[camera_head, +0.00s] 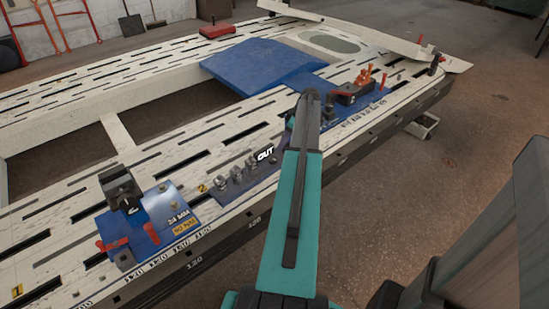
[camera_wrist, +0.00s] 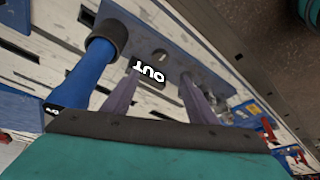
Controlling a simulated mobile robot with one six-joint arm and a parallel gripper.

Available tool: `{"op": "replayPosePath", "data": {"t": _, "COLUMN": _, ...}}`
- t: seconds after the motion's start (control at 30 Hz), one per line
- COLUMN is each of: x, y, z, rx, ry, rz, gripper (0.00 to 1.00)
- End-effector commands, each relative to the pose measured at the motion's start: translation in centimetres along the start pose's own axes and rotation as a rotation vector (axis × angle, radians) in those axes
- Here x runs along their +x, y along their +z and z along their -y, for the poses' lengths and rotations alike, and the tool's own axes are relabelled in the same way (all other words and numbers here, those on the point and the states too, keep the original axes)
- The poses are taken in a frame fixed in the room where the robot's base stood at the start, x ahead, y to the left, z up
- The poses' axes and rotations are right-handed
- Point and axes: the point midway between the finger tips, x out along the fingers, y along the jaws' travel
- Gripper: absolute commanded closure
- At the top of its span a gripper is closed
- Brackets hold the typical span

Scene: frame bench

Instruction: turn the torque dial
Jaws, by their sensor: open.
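My gripper (camera_wrist: 160,82) is open in the wrist view.
The left blue fixture (camera_head: 160,207) has red handles and a 24 label. Another fixture with a red-orange clamp (camera_head: 357,88) is beyond my arm. The slotted bench (camera_head: 60,215) has bare stretches; floor is open at right.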

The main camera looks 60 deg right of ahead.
Motion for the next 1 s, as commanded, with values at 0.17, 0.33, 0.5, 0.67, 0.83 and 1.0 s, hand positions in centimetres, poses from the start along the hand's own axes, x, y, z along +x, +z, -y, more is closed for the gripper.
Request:
{"op": "replayPosePath", "data": {"t": 0.17, "x": 1.3, "y": 0.0, "z": 0.0, "rx": 0.001, "ry": -0.001, "rz": 0.000, "gripper": 0.47}}
{"op": "replayPosePath", "data": {"t": 0.33, "x": 3.4, "y": 0.1, "z": 0.0, "rx": 0.001, "ry": -0.002, "rz": 0.000, "gripper": 0.47}}
{"op": "replayPosePath", "data": {"t": 0.5, "x": 5.9, "y": 0.1, "z": 0.0, "rx": 0.001, "ry": -0.002, "rz": 0.000, "gripper": 0.47}}
{"op": "replayPosePath", "data": {"t": 0.67, "x": 8.2, "y": 0.1, "z": -0.1, "rx": 0.002, "ry": -0.001, "rz": 0.000, "gripper": 0.47}}
{"op": "replayPosePath", "data": {"t": 0.83, "x": 10.5, "y": 0.1, "z": -0.1, "rx": 0.002, "ry": 0.000, "rz": 0.000, "gripper": 0.47}}
{"op": "replayPosePath", "data": {"t": 1.0, "x": 12.4, "y": 0.1, "z": -0.1, "rx": 0.002, "ry": 0.000, "rz": 0.000, "gripper": 0.47}}
